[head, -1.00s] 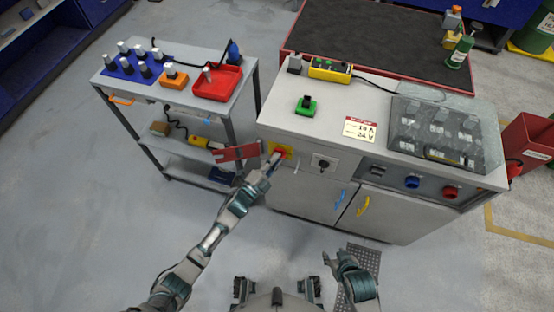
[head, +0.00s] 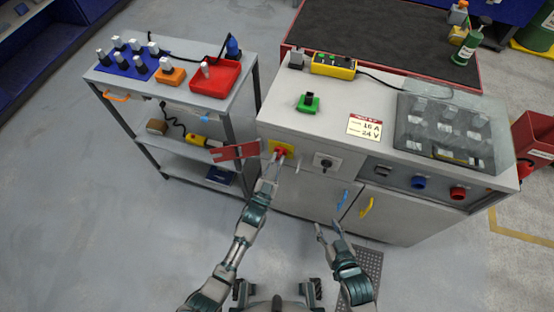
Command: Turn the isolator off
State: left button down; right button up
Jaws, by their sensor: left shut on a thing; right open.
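The isolator (head: 288,147), a red knob on a yellow plate, sits on the front face of the grey cabinet at its left end. My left gripper (head: 274,157) reaches up to it from below and is shut on the red knob, partly covering it. The knob's exact angle is too small to tell. My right gripper (head: 328,228) is open and empty, low in front of the cabinet doors and apart from them.
A red flat piece (head: 236,153) juts out left of the isolator. A black switch (head: 326,161) is just to its right. The cabinet top (head: 275,115) carries a green-based switch (head: 308,102) and a label (head: 364,127). A trolley (head: 185,103) stands left; grey floor is free in front.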

pick_arm(q)
jog(key=shift+s+f+n+y, duration=0.1)
jog(key=shift+f+n+y, duration=0.25)
jog(key=shift+n, duration=0.55)
jog(key=shift+f+n+y, duration=0.2)
jog(key=shift+n+y, duration=0.25)
jog(key=shift+n, duration=0.45)
jog(key=shift+t, duration=0.3)
jog(key=c, duration=1.3)
grip_release()
jog(key=shift+o, duration=0.5)
jog(key=shift+d+r, duration=0.1)
jog(key=shift+r, duration=0.15)
jog(key=v, duration=1.2)
jog(key=shift+f, duration=0.1)
